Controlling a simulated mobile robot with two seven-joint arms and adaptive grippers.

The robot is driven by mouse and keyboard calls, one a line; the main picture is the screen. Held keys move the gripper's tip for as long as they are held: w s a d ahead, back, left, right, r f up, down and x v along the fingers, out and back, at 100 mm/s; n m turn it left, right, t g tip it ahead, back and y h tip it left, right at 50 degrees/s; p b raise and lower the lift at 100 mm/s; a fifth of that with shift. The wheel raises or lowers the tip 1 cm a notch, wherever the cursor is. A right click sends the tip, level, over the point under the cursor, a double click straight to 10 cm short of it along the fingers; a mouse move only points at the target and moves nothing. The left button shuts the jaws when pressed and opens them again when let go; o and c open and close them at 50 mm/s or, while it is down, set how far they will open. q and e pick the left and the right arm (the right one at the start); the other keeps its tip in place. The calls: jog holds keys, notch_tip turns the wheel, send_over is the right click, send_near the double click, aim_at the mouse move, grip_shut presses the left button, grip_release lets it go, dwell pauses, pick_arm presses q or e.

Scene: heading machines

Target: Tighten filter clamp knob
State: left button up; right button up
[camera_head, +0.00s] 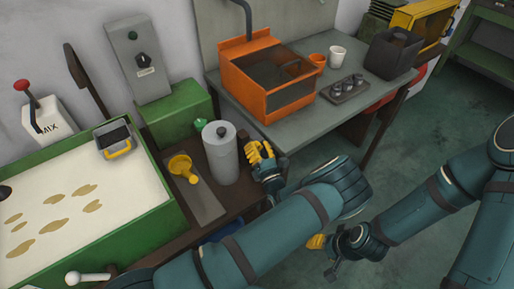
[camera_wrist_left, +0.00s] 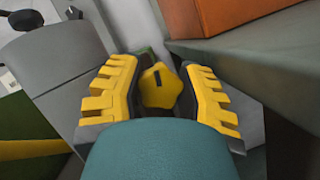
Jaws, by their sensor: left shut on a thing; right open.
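The filter is a grey upright canister (camera_head: 221,158) with a dark cap, standing on the brown bench in the head view. It also fills the left of the left wrist view (camera_wrist_left: 62,62). The clamp knob (camera_wrist_left: 160,88) is yellow and lobed, with a dark line on its face. My left gripper (camera_head: 261,156) is beside the right side of the canister. In the wrist view its yellow fingers (camera_wrist_left: 160,95) are closed on either side of the knob. In the head view the fingers make the knob hard to pick out. My right gripper (camera_head: 325,247) is low, apart from the bench and empty.
The green-rimmed tank (camera_head: 157,200) is at left.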

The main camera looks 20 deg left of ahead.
pick_arm(q)
jog(key=shift+w+r+n+g+y+b, duration=0.15)
jog(key=shift+n+y, duration=0.2)
jog(key=shift+n, duration=0.35)
jog(key=shift+s+r+n+g+y+b, duration=0.15)
jog(key=shift+n+y, duration=0.2)
jog(key=shift+n, duration=0.35)
jog(key=shift+w, duration=0.1)
jog(key=o, duration=1.2)
jog(key=shift+f, duration=0.1)
jog(key=shift+s+d+f, duration=0.35)
jog(key=shift+d, duration=0.05)
jog(key=v, duration=0.7)
jog(key=shift+s+a+r, duration=0.1)
jog(key=shift+s+r, duration=0.05)
